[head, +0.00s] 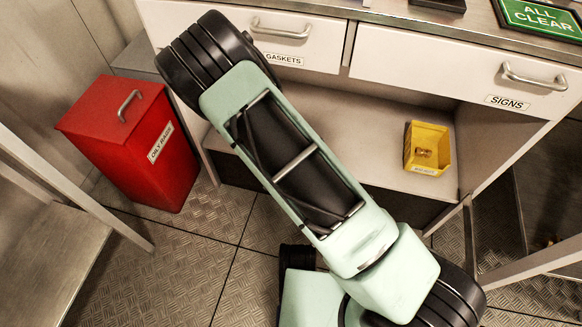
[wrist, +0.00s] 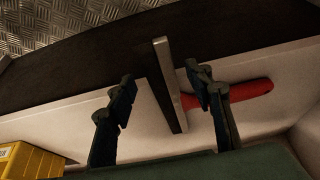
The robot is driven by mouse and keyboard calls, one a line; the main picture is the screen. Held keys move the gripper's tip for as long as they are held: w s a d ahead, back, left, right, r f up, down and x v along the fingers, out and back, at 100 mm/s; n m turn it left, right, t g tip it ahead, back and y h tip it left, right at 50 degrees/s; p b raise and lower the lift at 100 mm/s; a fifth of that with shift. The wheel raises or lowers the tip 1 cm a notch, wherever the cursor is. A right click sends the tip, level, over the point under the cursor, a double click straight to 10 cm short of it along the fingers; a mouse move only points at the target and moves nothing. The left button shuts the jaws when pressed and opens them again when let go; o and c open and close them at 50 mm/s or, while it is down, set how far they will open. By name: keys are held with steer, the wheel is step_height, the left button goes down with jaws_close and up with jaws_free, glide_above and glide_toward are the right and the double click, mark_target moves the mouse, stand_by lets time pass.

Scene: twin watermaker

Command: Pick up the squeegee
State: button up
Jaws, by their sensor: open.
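The squeegee shows in the wrist view, lying on the pale shelf. Its red handle (wrist: 250,90) extends to the right, and its grey bar-like head (wrist: 168,85) stands crosswise at the handle's left end. My gripper (wrist: 161,80) is open, its two dark fingers apart. In the picture the head lies between the fingers, and the right finger covers part of the handle. I cannot tell how far the fingers are above it; no grip shows. In the head view the squeegee and my gripper are not visible; my arm blocks part of the shelf.
A yellow bin (head: 438,146) with small brass-coloured parts stands on the lower shelf (head: 350,150); its edge shows in the wrist view (wrist: 28,163). Drawers labelled GASKETS (head: 250,38) and SIGNS (head: 450,68) hang above. A red oily-rags bin (head: 120,150) stands on the floor at left.

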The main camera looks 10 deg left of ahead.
steer(key=shift+v, duration=4)
steer(key=shift+c, duration=0.8)
